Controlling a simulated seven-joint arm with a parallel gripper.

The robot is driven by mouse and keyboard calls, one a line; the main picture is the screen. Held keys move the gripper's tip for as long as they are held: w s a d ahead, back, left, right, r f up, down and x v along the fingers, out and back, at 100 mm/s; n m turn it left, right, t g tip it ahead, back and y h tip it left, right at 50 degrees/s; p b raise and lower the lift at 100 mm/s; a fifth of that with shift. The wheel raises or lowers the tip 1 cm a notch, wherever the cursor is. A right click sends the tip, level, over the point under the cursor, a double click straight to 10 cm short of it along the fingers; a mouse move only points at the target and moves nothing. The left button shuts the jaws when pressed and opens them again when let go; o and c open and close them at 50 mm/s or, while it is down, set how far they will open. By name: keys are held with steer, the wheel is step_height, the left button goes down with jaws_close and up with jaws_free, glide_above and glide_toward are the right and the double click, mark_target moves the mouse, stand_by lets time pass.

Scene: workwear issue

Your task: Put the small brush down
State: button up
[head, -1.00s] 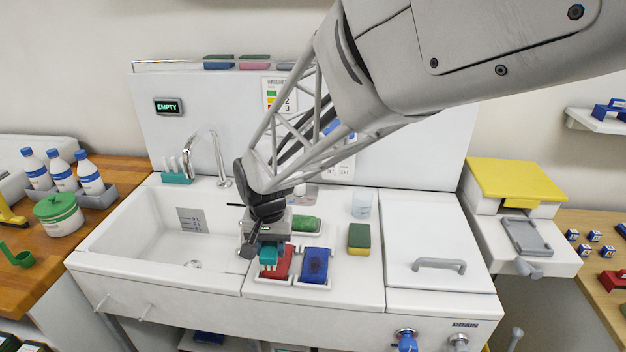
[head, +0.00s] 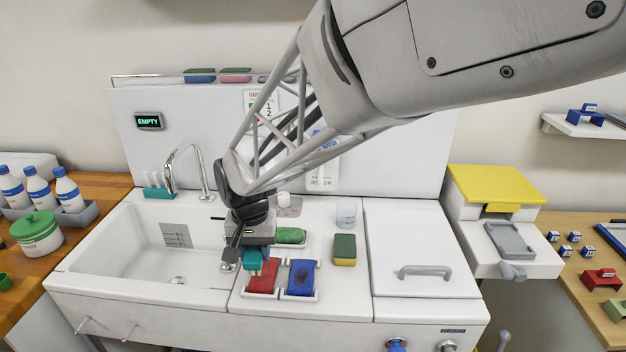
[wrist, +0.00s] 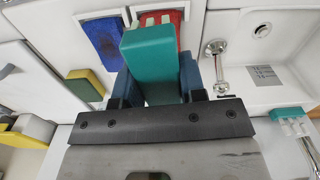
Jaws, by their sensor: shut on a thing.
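My gripper (head: 254,246) is shut on a small teal brush (head: 253,261) with white bristles. The brush also shows between the two fingers in the wrist view (wrist: 150,55), with its bristles at the far end, by a red pad (head: 264,279). The brush is over or against the left part of that pad; I cannot tell whether it touches it. A similar teal brush (head: 158,193) sits at the sink's back left corner, bristles up.
The white sink basin (head: 110,262) with its tap (head: 205,170) lies to the left. A blue pad (head: 302,277) in a tray is right of the red one. A green pad (head: 290,236) and a green-yellow sponge (head: 344,250) are behind. A lidded section with a handle (head: 425,271) is at right.

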steer(key=s+d+f, duration=0.1)
steer(key=s+d, duration=0.3)
steer(key=d, duration=0.4)
steer(key=s+d+f, duration=0.2)
steer(key=s+d, duration=0.2)
steer(key=d, duration=0.4)
steer(key=s+d+f+m, duration=0.1)
steer(key=s+d+f, duration=0.1)
steer(key=d, duration=0.6)
steer(key=shift+s, duration=0.9)
glide_above(345, 285)
steer(key=shift+f, duration=0.8)
steer(key=shift+f, duration=1.75)
steer(key=shift+f, duration=0.1)
steer(key=o, duration=1)
steer(key=shift+c, duration=0.2)
